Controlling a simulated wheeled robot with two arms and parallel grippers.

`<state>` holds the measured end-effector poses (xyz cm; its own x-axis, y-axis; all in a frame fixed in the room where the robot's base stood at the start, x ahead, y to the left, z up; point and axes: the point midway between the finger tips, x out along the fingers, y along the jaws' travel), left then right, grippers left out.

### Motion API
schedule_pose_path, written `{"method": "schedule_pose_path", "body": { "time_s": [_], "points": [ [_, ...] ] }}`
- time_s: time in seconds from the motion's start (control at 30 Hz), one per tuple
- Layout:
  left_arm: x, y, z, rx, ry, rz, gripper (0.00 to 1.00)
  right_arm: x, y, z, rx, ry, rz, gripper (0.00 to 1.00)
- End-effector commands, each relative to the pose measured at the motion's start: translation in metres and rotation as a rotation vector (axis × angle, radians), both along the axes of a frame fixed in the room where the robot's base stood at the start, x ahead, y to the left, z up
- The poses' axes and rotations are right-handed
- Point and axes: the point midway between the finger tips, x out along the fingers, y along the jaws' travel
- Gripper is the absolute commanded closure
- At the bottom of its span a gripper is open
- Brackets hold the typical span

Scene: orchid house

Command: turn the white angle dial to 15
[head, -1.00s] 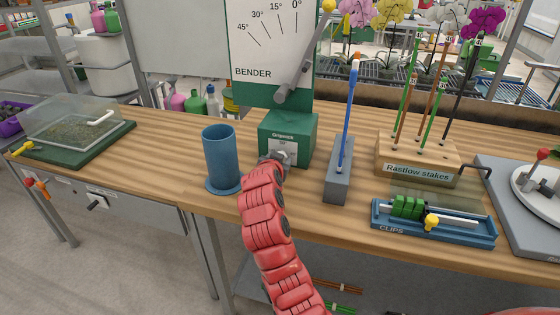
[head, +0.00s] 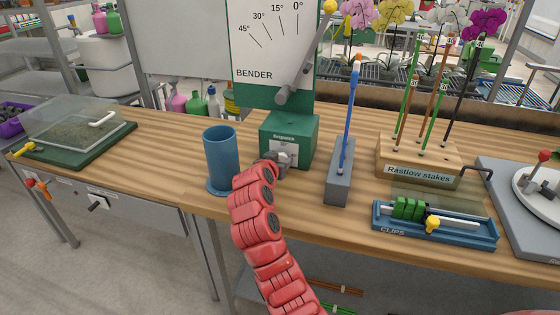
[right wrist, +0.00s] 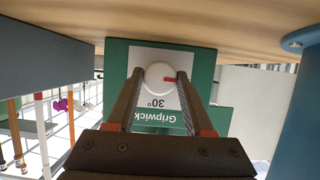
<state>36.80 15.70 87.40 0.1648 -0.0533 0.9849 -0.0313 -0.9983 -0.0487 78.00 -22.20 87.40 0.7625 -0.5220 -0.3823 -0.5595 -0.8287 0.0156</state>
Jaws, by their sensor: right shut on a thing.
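The white angle dial (right wrist: 160,75) is a small round knob with a red mark, on the white panel of the green Gripwick box (head: 300,125). The panel (right wrist: 152,103) appears upside down in the right wrist view and reads "30°". The red mark points to the right in that view. My right gripper (head: 279,162) is at the box's front. Its fingers are shut on the dial, one on each side. In the head view the gripper hides the dial. My left gripper is not in view.
A blue cup (head: 221,158) stands just left of my right gripper. A grey block (head: 339,184) with a blue stick stands to the right. The bender board (head: 270,45) with its angle scale rises behind the box. A clips tray (head: 465,235) lies farther right.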

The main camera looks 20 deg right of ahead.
Motion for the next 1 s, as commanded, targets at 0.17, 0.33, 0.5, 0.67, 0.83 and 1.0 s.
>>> {"method": "schedule_pose_path", "body": {
  "time_s": [0.17,0.33,0.5,0.67,0.83,1.0],
  "points": [
    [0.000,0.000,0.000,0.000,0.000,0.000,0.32,0.000,0.000,-0.001,0.001,0.002,0.000,0.37],
    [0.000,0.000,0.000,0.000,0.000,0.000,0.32,0.000,0.000,0.000,0.001,0.001,0.000,0.37],
    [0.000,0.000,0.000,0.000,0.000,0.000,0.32,-0.006,0.005,0.003,0.000,0.000,0.001,0.37],
    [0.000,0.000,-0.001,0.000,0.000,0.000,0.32,-0.028,0.021,0.015,0.001,-0.005,0.004,0.37],
    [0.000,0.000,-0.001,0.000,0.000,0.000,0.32,-0.063,0.046,0.032,-0.001,-0.004,0.005,0.37],
    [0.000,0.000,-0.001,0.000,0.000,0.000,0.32,-0.097,0.068,0.049,0.001,-0.003,0.003,0.37]
  ]
}}
